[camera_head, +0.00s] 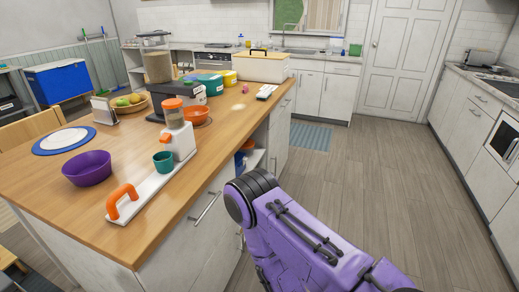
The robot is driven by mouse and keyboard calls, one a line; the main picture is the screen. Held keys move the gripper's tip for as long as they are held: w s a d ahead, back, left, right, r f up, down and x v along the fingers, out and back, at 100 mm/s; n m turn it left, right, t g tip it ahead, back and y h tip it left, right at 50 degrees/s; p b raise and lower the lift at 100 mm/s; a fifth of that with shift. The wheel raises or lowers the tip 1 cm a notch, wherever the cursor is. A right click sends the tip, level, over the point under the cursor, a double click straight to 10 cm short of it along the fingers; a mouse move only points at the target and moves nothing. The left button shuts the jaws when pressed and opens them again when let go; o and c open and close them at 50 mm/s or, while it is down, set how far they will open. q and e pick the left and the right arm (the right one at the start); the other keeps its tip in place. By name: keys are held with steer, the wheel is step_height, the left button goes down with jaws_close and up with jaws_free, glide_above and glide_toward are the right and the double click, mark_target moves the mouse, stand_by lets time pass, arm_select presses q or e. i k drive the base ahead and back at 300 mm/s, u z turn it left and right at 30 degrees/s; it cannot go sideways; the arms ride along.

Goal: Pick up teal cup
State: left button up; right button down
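The teal cup (163,161) is a small open cup. It stands upright on a long white tray (150,186) on the wooden island counter. It is beside a white and orange dispenser (177,130) and behind an orange arched handle (122,201) at the tray's near end. A purple arm of mine reaches in from the bottom right, low and to the right of the counter, well apart from the cup. No gripper fingers show on it. My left gripper is not in view.
A purple bowl (87,168) and a blue-rimmed plate (64,140) are left of the tray. An orange bowl (196,115), fruit bowl (130,103) and cream box (262,65) stand farther back. Cabinet fronts with handles line the island's right side. The wooden floor (370,170) to the right is clear.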

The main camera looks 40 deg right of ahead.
mark_target(164, 163)
steer(key=z, duration=0.8)
steer(key=i, duration=0.45)
steer(key=z, duration=0.05)
